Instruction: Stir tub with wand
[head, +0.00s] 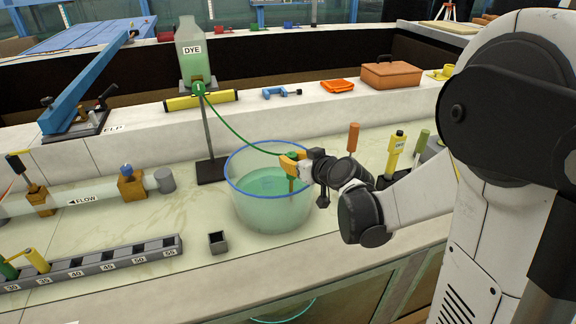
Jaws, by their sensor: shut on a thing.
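The tub (270,213) is a clear round vessel with a blue rim, standing on the pale bench and holding green liquid. My gripper (291,165) is at the tub's right rim, over its inside. It is shut on the wand (291,186), a thin brownish rod that hangs down from the jaws inside the tub. The wand's lower end seems to reach the liquid, but how deep is hard to tell. A green hose from the dye bottle (192,48) runs to the spot by my gripper; the jaws partly hide its end.
A dye stand (211,168) is behind the tub on the left. A small dark cup (217,242) and a numbered slotted rack (100,262) lie front left. Upright tools, including a yellow meter (396,150), stand right behind my arm.

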